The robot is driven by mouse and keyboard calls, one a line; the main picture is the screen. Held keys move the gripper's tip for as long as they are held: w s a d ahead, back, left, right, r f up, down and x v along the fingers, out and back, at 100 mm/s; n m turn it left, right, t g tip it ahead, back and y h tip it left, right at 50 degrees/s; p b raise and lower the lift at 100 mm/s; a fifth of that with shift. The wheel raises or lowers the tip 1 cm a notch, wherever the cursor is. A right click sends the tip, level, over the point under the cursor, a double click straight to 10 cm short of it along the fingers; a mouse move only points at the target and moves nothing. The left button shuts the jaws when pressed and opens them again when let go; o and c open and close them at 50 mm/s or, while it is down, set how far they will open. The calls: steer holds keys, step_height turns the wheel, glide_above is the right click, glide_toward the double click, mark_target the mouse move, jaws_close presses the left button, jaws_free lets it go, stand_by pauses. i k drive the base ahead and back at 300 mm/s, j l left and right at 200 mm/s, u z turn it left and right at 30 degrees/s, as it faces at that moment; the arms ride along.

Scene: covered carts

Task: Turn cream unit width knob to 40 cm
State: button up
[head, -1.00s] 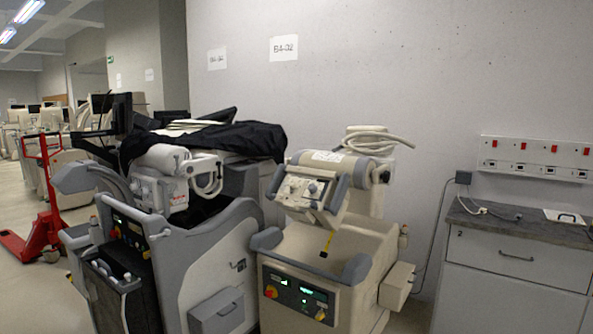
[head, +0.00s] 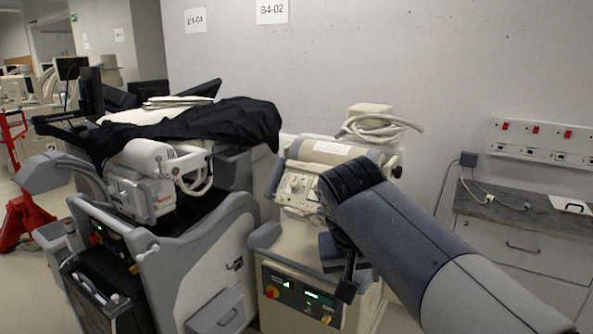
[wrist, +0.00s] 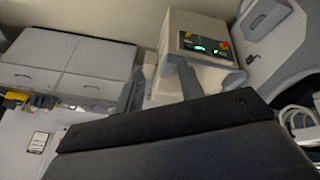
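The cream unit (head: 280,246) stands against the wall, right of a grey unit. Its tilted head carries a control face (head: 297,187) with small knobs. My arm covers the right part of that face, and I cannot read any scale or tell which knob sets width. My gripper (head: 343,272) shows as dark parts below the arm's bend, in front of the cream unit. Its fingers are not clear enough to tell their opening, and no contact with a knob shows. In the wrist view, the cream unit's lower panel (wrist: 205,44) appears upside down; the knob face does not show.
The grey unit (head: 190,262) with a black cover (head: 235,125) stands close on the left. A coiled hose (head: 385,125) lies on top of the cream unit. A drawer cabinet (head: 510,235) is at right. A red pallet jack (head: 35,215) stands far left.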

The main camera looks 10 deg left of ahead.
mark_target(295, 183)
steer(key=i+j+z, duration=0.1)
steer(key=i+j, duration=0.35)
steer(key=j, duration=0.2)
steer(key=i+j+z, duration=0.25)
steer(key=i+j, duration=0.2)
steer(key=j, duration=0.2)
steer(key=i+j, duration=0.2)
steer(key=j, duration=0.2)
steer(key=i+j+z, duration=0.15)
steer(key=j, duration=0.2)
steer(key=i+j+z, duration=0.1)
steer(key=i+j, duration=0.15)
steer(key=j, duration=0.15)
